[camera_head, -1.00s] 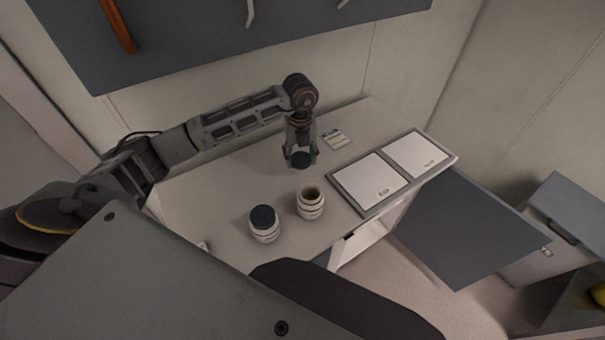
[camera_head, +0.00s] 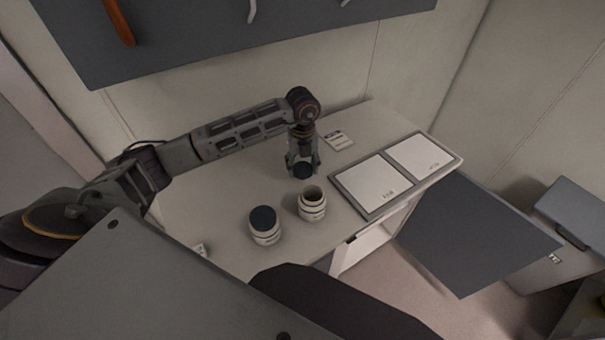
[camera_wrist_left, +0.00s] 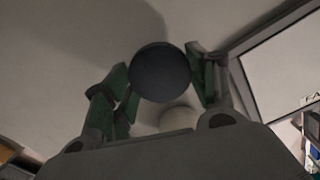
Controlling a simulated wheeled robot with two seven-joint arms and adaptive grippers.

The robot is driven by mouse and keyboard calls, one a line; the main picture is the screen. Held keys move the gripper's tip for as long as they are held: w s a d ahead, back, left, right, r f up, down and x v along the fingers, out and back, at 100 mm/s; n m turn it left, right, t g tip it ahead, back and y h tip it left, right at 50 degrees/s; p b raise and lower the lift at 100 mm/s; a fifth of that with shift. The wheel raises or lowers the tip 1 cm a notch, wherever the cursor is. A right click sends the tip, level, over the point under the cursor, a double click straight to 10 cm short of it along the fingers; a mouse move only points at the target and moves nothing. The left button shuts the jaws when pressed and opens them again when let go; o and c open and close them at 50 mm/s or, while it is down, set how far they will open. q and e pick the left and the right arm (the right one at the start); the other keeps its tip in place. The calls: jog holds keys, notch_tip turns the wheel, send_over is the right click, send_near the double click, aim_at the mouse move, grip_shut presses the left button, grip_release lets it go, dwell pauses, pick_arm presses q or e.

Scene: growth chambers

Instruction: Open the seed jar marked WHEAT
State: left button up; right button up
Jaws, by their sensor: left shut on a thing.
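An open pale jar (camera_head: 312,206) with a dark mouth stands upright on the bench, without a lid. A second pale jar (camera_head: 265,236) with a dark lid on it stands to its left. The writing on both jars is too small to read, so I cannot tell which is WHEAT. My left gripper (camera_head: 303,170) is shut on a dark round lid (camera_head: 303,172), just behind the open jar. The lid (camera_wrist_left: 160,72) shows between the fingers in the left wrist view. Whether it touches the bench is unclear. My right gripper is not in view.
The pale bench (camera_head: 225,190) has free room left of the jars. Two white panels in a dark frame (camera_head: 365,212) lie at its right. A small label card (camera_head: 338,140) lies at the back. A dark open door (camera_head: 475,235) juts out in front at the right.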

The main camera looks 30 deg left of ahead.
aim_at(302, 168)
pick_arm(q)
notch_tip(302, 168, down, 2)
jog(key=shift+f+b, duration=0.1)
jog(key=shift+b, duration=0.55)
jog(key=shift+f+b, duration=0.35)
jog(key=shift+f, duration=0.5)
jog(key=o, duration=1.1)
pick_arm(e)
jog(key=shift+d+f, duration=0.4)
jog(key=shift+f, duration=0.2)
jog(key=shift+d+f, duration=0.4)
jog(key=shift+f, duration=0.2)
